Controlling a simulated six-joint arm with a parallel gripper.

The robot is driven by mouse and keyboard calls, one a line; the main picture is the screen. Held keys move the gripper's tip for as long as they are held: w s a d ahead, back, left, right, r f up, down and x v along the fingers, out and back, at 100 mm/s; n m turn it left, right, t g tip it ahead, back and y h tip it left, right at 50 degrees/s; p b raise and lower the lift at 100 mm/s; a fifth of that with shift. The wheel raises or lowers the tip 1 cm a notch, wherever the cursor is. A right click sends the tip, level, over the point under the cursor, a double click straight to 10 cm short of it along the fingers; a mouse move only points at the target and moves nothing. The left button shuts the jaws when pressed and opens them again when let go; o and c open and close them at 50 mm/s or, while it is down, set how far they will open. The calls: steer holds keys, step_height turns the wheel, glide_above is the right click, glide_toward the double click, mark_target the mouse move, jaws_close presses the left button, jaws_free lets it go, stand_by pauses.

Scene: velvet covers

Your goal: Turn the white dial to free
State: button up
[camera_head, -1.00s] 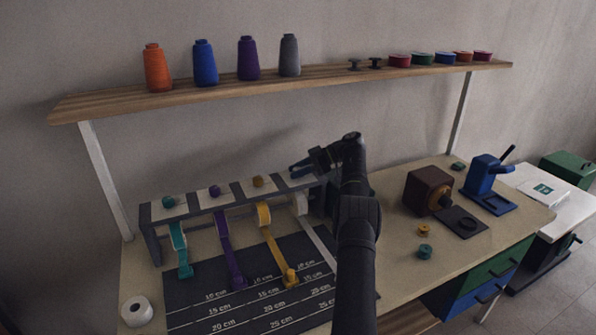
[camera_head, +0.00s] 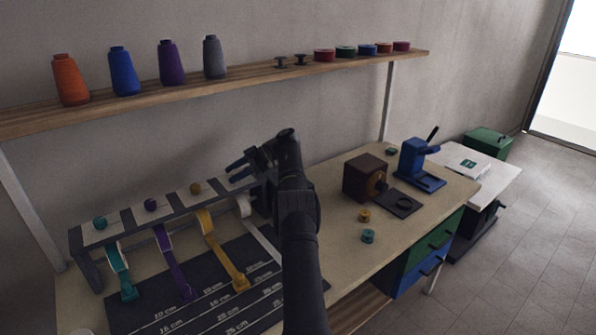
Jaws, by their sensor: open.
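The dispenser rack (camera_head: 140,220) stands at the back left of the table. Teal (camera_head: 100,222), purple (camera_head: 151,204) and yellow (camera_head: 195,188) dials sit on its pale top plates. A white ribbon (camera_head: 262,232) hangs from the rightmost bay. I cannot make out the white dial; that bay's top is partly hidden by my gripper. My gripper (camera_head: 236,172) is open, with its dark fingers pointing left over the rack's right end. Whether it touches anything there is unclear.
A dark mat (camera_head: 200,290) with centimetre marks lies before the rack. A brown box (camera_head: 362,178) and a blue press (camera_head: 413,163) stand to the right, with small yellow (camera_head: 364,216) and teal (camera_head: 368,236) spools nearer. A wooden shelf (camera_head: 240,78) with thread cones runs above.

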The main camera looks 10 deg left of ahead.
steer(key=shift+r+m+t+y, duration=0.1)
steer(key=shift+m+t+y, duration=0.3)
steer(key=shift+m+t, duration=0.15)
steer(key=shift+m+t+y, duration=0.4)
steer(key=shift+m+t, duration=1.05)
steer(key=shift+t, duration=0.1)
steer(key=m+t, duration=0.4)
steer(key=t, duration=0.1)
steer(key=shift+s, duration=0.1)
steer(key=m+t+h, duration=0.2)
steer(key=m+t, duration=0.2)
steer(key=shift+m+t, duration=0.4)
steer(key=shift+m+t+h, duration=1.5)
steer(key=shift+m+t, duration=0.1)
steer(key=shift+m, duration=0.2)
steer(key=shift+s+d, duration=0.1)
steer(key=v, duration=1.6)
steer(key=d+r+m+t+h, duration=0.1)
steer(key=d+r+m+h, duration=0.1)
steer(key=d, duration=0.8)
steer(key=d+r+m+t+h, duration=0.1)
steer(key=d+m+h, duration=0.3)
steer(key=d, duration=0.7)
steer(key=shift+s+r+m+h, duration=0.25)
steer(key=shift+r+m, duration=0.2)
steer(key=shift+m, duration=0.35)
